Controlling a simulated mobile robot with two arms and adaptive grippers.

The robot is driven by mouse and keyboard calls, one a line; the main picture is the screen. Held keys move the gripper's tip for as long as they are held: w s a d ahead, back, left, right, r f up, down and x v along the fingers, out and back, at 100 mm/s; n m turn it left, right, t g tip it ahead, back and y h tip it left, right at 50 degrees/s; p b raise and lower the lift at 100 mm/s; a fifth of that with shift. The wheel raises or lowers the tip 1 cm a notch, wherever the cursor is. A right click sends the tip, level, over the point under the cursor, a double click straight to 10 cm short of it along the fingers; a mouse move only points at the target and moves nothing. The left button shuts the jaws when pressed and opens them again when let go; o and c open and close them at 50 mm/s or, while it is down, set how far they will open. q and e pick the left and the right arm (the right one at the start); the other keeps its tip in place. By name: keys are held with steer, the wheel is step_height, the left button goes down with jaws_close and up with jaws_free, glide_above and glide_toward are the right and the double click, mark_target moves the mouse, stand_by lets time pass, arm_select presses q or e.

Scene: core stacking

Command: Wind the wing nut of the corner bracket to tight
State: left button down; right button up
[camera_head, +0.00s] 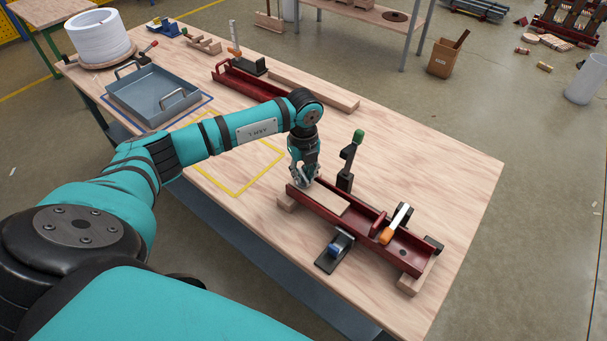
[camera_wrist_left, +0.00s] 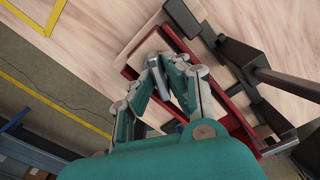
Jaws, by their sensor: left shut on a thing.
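My left gripper (camera_head: 303,181) points down at the near-left end of a dark red steel channel (camera_head: 352,213) on the wooden bench. In the left wrist view, its fingers (camera_wrist_left: 165,75) are closed together around a small grey metal piece (camera_wrist_left: 155,68), which I take for the wing nut. The fingers hide most of it, and I cannot make out the corner bracket or how far the nut is wound. The red channel (camera_wrist_left: 228,112) also shows beside the fingers there. My right gripper is not in view.
A black clamp with a green knob (camera_head: 357,137) stands close behind the gripper. An orange-tipped clamp (camera_head: 387,235) and a blue-handled clamp (camera_head: 340,244) are along the channel. A blue-grey tray (camera_head: 152,93) sits at the left. The bench's right part is clear.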

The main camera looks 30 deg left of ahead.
arm_select(q)
steer(key=shift+m, duration=0.8)
steer(key=shift+f+m+b, duration=0.15)
steer(key=shift+m+b, duration=0.35)
steer(key=shift+m, duration=0.8)
steer(key=shift+m+b, duration=0.5)
steer(key=shift+m, duration=1)
